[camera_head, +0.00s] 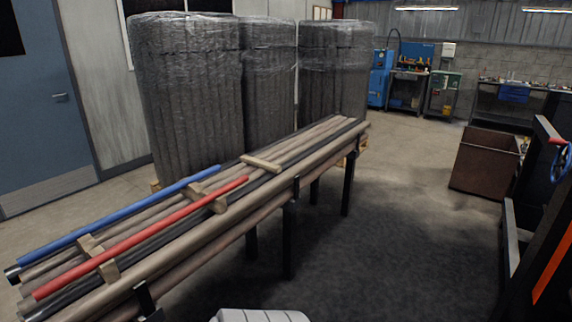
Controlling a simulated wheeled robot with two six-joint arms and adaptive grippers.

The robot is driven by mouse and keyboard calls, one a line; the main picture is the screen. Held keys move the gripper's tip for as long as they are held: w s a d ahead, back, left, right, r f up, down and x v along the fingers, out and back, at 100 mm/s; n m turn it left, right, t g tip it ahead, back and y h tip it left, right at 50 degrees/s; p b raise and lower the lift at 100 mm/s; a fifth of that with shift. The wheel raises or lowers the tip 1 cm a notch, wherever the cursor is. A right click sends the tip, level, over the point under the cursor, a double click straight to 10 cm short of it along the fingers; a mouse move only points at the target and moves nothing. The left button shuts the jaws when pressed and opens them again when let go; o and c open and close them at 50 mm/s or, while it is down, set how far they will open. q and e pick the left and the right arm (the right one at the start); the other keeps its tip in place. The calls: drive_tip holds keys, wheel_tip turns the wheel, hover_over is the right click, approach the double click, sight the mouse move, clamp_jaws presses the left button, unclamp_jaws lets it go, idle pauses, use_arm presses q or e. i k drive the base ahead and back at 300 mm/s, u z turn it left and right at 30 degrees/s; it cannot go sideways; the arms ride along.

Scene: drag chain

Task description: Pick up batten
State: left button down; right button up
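Three short pale wooden battens lie across the pipes on a long rack at the left. The far batten (262,163) lies flat across the pipes, with no coloured rod over it. The middle batten (217,205) lies crosswise near the far ends of a red rod and a blue rod. The near batten (108,271) lies crosswise under the red rod, close to the rack's near end. Neither of my grippers shows in the head view.
The rack of long pipes (185,248) stands on dark legs. The blue rod (110,218) and red rod (150,234) lie along it. Wrapped stacks (190,95) stand behind. A brown bin (485,160) and dark frame (540,235) stand right. The floor between is clear.

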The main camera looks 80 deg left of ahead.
sight(273, 167)
drive_tip(key=u, duration=2.65)
